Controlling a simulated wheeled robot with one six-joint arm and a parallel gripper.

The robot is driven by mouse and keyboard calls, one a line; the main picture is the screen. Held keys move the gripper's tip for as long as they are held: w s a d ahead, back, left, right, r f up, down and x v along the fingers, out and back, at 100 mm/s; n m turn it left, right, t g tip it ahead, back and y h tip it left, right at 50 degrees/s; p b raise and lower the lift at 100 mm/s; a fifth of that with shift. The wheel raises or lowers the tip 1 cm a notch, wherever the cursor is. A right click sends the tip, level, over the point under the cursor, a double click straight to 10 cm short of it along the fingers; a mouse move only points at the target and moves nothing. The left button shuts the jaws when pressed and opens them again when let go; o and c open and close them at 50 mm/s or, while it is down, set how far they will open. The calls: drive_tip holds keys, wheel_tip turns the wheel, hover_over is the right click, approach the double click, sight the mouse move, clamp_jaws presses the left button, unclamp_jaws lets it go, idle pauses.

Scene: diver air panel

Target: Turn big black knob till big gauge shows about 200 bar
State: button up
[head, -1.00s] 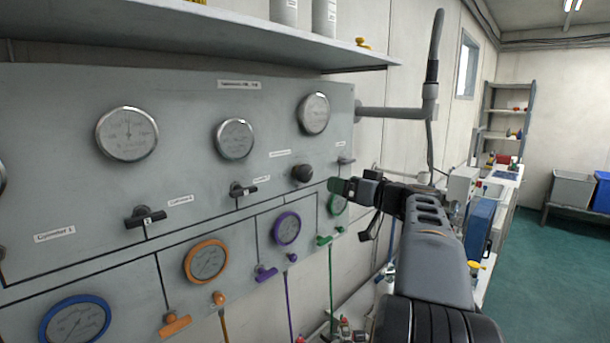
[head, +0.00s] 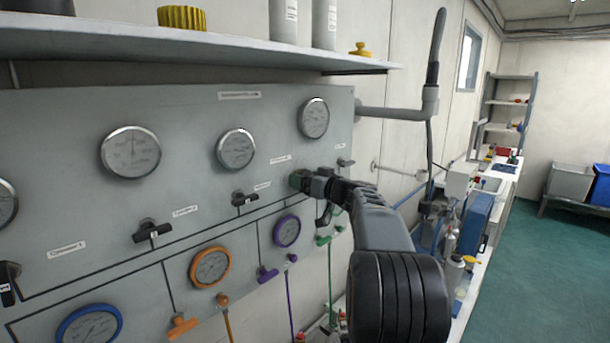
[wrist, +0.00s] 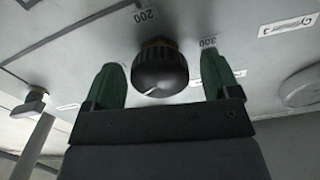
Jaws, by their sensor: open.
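The big black knob (wrist: 160,70) sits on the grey panel in the wrist view, with a pale line on its rim. My gripper (wrist: 161,64) is open, with one green finger on each side of the knob and visible gaps between. In the head view my gripper (head: 302,181) is at the panel and hides the knob. A silver-rimmed gauge (head: 313,118) is above it, one of several in the upper row; its needle is too small to read. Labels "200" (wrist: 145,15) and "300" (wrist: 208,41) are printed near the knob.
Black valve handles (head: 244,199) and coloured gauges, orange (head: 211,267) and purple (head: 287,231), share the panel (head: 60,150). A shelf (head: 200,52) juts out above. A grey pipe (head: 390,112) stands out to the right. Green floor (head: 540,260) is clear at right.

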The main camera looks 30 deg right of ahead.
drive_tip(key=shift+w+a, duration=0.1)
drive_tip(key=shift+w, duration=0.2)
drive_tip(key=c, duration=0.9)
drive_tip(key=shift+f, duration=0.1)
